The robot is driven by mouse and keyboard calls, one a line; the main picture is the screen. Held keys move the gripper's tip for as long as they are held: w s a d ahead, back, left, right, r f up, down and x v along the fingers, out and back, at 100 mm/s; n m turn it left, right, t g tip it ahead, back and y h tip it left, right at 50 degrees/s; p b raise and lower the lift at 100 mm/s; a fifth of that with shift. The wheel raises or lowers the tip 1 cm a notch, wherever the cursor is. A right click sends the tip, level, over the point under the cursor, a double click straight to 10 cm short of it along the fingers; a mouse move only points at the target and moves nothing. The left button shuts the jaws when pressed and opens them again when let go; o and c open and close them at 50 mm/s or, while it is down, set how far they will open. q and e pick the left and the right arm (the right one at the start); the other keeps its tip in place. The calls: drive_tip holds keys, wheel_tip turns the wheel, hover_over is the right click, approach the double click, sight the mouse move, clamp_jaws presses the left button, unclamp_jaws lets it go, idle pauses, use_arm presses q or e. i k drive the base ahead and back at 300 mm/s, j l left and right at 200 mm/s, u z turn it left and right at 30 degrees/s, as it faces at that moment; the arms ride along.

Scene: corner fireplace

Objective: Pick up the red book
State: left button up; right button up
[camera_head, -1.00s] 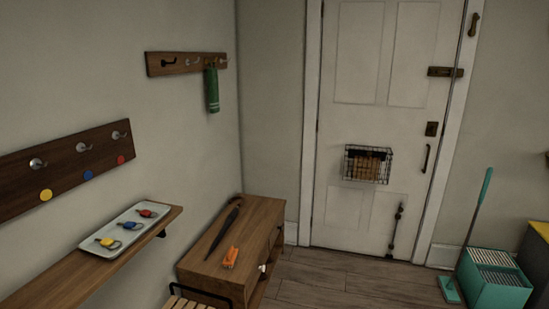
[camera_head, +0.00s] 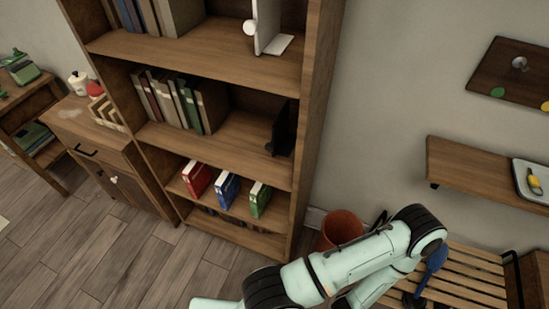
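The red book (camera_head: 196,178) stands on a lower shelf of the wooden bookcase, at the left end of a short row. A blue book (camera_head: 227,188) and a green book (camera_head: 260,199) stand to its right with gaps between them. One of my arms, pale mint with black joints, reaches across the lower right of the view, well away from the red book. Neither of my grippers can be made out.
The bookcase (camera_head: 315,120) holds more books above. A cabinet (camera_head: 95,135) stands to its left. An orange-red bin (camera_head: 341,227) and a slatted bench (camera_head: 470,275) are at right. A wall shelf (camera_head: 470,165) is above the bench. The wooden floor (camera_head: 130,262) in front is clear.

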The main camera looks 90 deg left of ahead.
sight(197, 176)
drive_tip(key=u, duration=4.05)
drive_tip(key=i+j+z, duration=0.1)
drive_tip(key=z, duration=0.3)
drive_tip(key=i+j+z, duration=0.1)
drive_tip(key=z, duration=0.3)
drive_tip(key=i+j+z, duration=0.15)
drive_tip(key=j, duration=0.2)
drive_tip(key=j+z, duration=0.1)
drive_tip(key=j, duration=0.3)
drive_tip(key=i+j+z, duration=0.15)
drive_tip(key=j, duration=0.25)
drive_tip(key=i+j+z, duration=0.1)
drive_tip(key=j, duration=0.4)
drive_tip(key=i+j+z, duration=0.1)
drive_tip(key=j, duration=0.45)
drive_tip(key=i+j, duration=0.1)
drive_tip(key=j, duration=0.6)
drive_tip(key=i+j, duration=0.1)
drive_tip(key=j, duration=0.55)
drive_tip(key=i+j, duration=0.1)
drive_tip(key=j, duration=0.6)
